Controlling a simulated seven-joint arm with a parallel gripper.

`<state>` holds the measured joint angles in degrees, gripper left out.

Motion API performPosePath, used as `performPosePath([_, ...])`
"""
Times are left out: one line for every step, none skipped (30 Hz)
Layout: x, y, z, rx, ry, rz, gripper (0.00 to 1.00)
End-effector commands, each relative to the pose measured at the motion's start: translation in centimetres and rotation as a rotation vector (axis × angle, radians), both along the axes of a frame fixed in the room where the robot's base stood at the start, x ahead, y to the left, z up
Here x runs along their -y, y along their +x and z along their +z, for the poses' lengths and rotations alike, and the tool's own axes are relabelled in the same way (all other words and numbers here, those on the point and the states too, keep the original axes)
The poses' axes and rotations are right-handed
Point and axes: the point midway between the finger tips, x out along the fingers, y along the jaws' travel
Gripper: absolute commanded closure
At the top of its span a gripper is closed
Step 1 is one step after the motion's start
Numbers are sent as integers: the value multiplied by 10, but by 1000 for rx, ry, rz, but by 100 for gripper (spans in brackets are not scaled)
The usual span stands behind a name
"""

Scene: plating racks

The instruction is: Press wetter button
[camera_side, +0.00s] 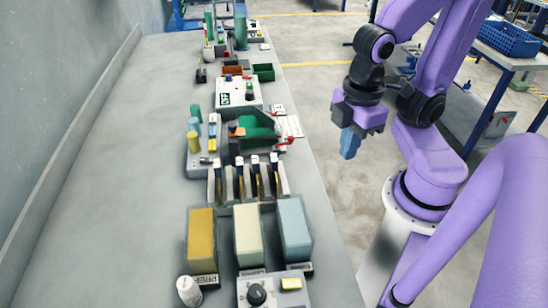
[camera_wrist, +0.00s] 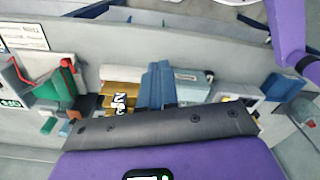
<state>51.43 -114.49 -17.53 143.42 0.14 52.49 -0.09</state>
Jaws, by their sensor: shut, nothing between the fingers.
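My gripper (camera_side: 349,145) has blue fingers that are shut and empty. It hangs pointing down to the right of the bench edge, apart from everything on the bench. The blue fingers also show in the wrist view (camera_wrist: 155,85). No button is readably labelled wetter. A white control box (camera_side: 250,92) with small coloured buttons stands mid-bench. A grey box (camera_side: 272,292) at the near end carries a black knob (camera_side: 257,294) and a yellow button (camera_side: 291,284). I cannot tell which button is the wetter's.
Yellow (camera_side: 202,240), cream (camera_side: 247,235) and light blue (camera_side: 294,228) blocks stand in a row near the front. Behind them is a slotted rack (camera_side: 282,183), then a green device (camera_side: 259,128) with red handles. The bench's left side is clear. A white cylinder (camera_side: 188,290) stands at the front.

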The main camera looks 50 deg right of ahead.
Motion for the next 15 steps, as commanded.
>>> performPosePath([0,1,0,0,1,-2,100])
performPosePath([-1,1,0,0,1,-6,100])
performPosePath([-2,3,1,1,1,-14,100])
performPosePath([-3,5,2,1,1,-24,100])
performPosePath([-5,7,3,0,1,-38,100])
performPosePath([-8,12,4,-1,0,-61,100])
performPosePath([-11,16,5,0,0,-84,100])
performPosePath([-14,21,7,-1,0,-109,100])
performPosePath([-19,29,10,-1,0,-151,100])
performPosePath([-22,36,11,-3,0,-183,100])
performPosePath([-26,43,13,-3,-1,-220,100])
performPosePath([-31,53,16,-5,-2,-271,100])
performPosePath([-35,61,18,-4,-1,-309,100])
performPosePath([-39,69,20,-6,-2,-350,100])
performPosePath([-43,80,22,-7,-3,-402,100])
